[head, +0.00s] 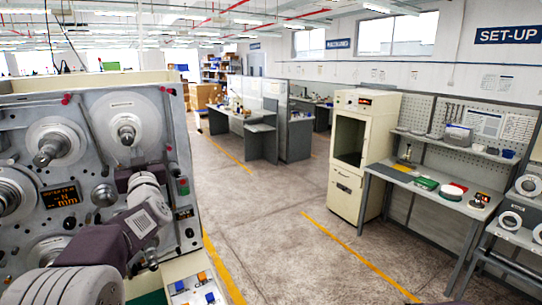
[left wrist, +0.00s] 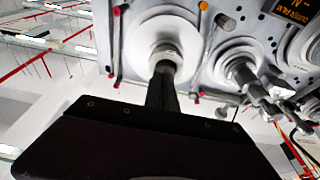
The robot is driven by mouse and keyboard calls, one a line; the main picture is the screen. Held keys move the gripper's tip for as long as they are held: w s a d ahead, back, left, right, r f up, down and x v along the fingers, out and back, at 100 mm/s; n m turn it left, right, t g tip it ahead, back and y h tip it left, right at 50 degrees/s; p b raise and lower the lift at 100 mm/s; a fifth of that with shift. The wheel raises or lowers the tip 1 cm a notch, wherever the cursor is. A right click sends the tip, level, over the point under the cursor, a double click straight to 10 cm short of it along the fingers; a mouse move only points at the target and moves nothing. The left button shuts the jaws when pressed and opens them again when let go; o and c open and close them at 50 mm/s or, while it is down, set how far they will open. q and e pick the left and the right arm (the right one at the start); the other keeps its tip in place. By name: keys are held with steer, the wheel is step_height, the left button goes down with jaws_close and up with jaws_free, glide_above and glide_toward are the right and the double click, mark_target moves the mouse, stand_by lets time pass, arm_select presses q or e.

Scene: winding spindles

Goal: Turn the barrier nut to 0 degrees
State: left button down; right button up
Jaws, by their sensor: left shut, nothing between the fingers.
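A grey winding machine (head: 95,180) with several spindles fills the left of the head view. Its upper right spindle has a metal hub and nut (head: 126,131) on a white disc; they also show in the left wrist view (left wrist: 166,54). I cannot tell for sure which nut is the barrier nut, nor read its angle. My left gripper (head: 134,168) is just below this hub in the head view. In the left wrist view its dark fingers (left wrist: 163,78) are shut and empty, overlapping the hub's near end; contact is unclear. My right gripper is not in view.
Another spindle (head: 50,148) sticks out at upper left, beside a lit display (head: 61,196). A small tray (head: 190,290) with switches is below the machine's right edge. A cream cabinet (head: 362,150) and a workbench (head: 430,190) stand at right. The floor between is clear.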

arm_select(q)
steer(key=s+d, duration=0.1)
steer(key=s, duration=0.2)
steer(key=shift+d+b, duration=0.35)
steer(key=shift+d, duration=0.05)
steer(key=s+d+f+m+g+h+b, duration=0.25)
steer(key=d+f+b, duration=0.2)
steer(key=f, duration=0.75)
steer(key=s+d+f+m+g+h+b, duration=0.1)
steer(key=s+d+f+m+h+b, duration=0.25)
steer(key=f, duration=0.85)
steer(key=s+d+f+m+g+h+b, duration=0.1)
steer(key=d+f+g+h+b, duration=0.2)
steer(key=d+f, duration=0.65)
steer(key=s+f+n+g+h, duration=0.1)
steer(key=s+f+g, duration=0.9)
steer(key=s+f, duration=1)
steer(key=s+h, duration=0.1)
steer(key=s, duration=0.3)
steer(key=shift+a+f, duration=0.3)
steer(key=shift+a, duration=0.05)
